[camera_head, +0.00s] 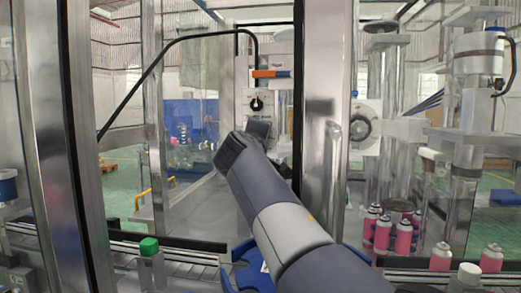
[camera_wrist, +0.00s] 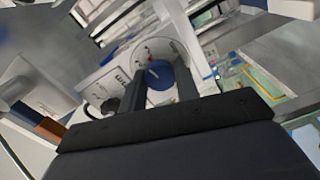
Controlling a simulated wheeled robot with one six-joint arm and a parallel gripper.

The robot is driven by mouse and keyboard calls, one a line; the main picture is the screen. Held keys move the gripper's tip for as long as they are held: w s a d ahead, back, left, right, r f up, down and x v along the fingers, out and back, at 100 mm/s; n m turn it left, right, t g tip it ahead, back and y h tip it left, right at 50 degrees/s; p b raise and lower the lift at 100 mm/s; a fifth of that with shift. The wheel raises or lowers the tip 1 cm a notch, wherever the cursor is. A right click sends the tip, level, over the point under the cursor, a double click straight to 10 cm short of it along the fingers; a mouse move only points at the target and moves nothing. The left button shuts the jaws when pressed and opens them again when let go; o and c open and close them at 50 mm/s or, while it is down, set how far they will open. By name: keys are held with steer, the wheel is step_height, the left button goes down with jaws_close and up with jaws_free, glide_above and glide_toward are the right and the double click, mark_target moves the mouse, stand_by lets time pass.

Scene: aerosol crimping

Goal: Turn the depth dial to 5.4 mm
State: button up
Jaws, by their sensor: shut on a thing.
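The depth dial shows in the wrist view as a blue round knob (camera_wrist: 160,74) on a pale round plate with small marks and "mm" lettering beside it. My gripper (camera_wrist: 161,80) has one black finger on each side of the knob and is shut on it. The dial's reading cannot be made out. In the head view my gripper (camera_head: 258,128) is at the pale machine panel (camera_head: 243,88), just below a black knob (camera_head: 256,103) on a white plate. The gripper and wrist hide the blue knob there.
A black knob (camera_wrist: 110,105) sits beside the dial in the wrist view. Steel posts (camera_head: 322,150) frame the opening my arm reaches through. Pink cans (camera_head: 383,233) stand at the right, and a green-capped bottle (camera_head: 149,248) stands at the lower left.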

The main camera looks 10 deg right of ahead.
steer(key=shift+f+m+b, duration=0.1)
steer(key=shift+m+b, duration=0.45)
steer(key=shift+m, duration=0.55)
steer(key=o, duration=1)
steer(key=shift+s, duration=0.1)
steer(key=b+v, duration=0.2)
steer(key=v, duration=0.8)
steer(key=shift+s+a, duration=0.15)
steer(key=shift+s, duration=0.1)
steer(key=shift+w, duration=0.1)
